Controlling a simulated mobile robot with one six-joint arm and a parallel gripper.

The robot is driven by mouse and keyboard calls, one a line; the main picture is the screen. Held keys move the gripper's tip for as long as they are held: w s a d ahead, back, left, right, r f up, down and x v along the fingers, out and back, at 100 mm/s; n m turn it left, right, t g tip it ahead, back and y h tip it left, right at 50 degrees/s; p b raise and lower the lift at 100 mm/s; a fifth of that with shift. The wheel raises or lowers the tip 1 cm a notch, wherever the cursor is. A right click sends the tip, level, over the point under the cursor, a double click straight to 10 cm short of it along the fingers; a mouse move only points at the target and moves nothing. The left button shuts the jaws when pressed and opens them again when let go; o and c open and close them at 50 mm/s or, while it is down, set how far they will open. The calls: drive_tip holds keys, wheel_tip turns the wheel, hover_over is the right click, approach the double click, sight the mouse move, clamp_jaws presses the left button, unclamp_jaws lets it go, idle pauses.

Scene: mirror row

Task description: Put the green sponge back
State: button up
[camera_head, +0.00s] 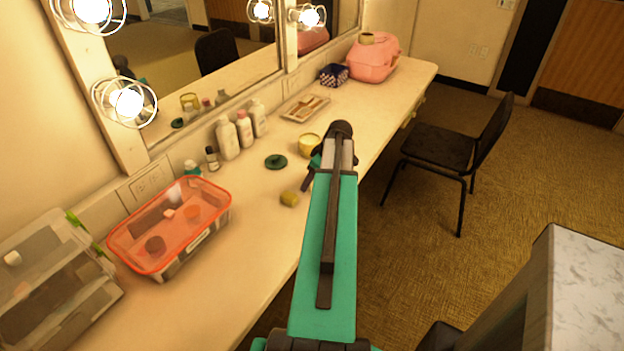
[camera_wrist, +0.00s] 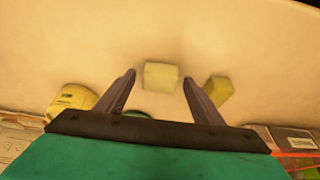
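My gripper (camera_wrist: 159,78) is open in the wrist view, its two dark fingers apart. A pale yellow-green block (camera_wrist: 160,76), like a sponge, lies on the counter and shows between the fingertips; I see no contact. A second, more olive-yellow block (camera_wrist: 219,90) lies just right of the right finger. In the head view one yellowish-green block (camera_head: 289,198) lies on the counter left of my arm; the other seems hidden behind my arm. Neither block is clearly green, so I cannot tell which is the green sponge.
A yellow jar (camera_head: 309,145) and a dark green lid (camera_head: 276,161) stand close by on the counter (camera_head: 245,245). White bottles (camera_head: 227,137) line the mirror. An orange-rimmed clear box (camera_head: 205,232) and an open clear case (camera_head: 100,292) are nearer. A tray (camera_head: 305,107) lies farther back.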

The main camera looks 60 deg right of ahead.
drive_tip(key=shift+r, duration=0.2)
drive_tip(key=b+v, duration=0.2)
drive_tip(key=v, duration=1)
idle(0.4)
drive_tip(key=shift+s, duration=0.1)
idle(0.7)
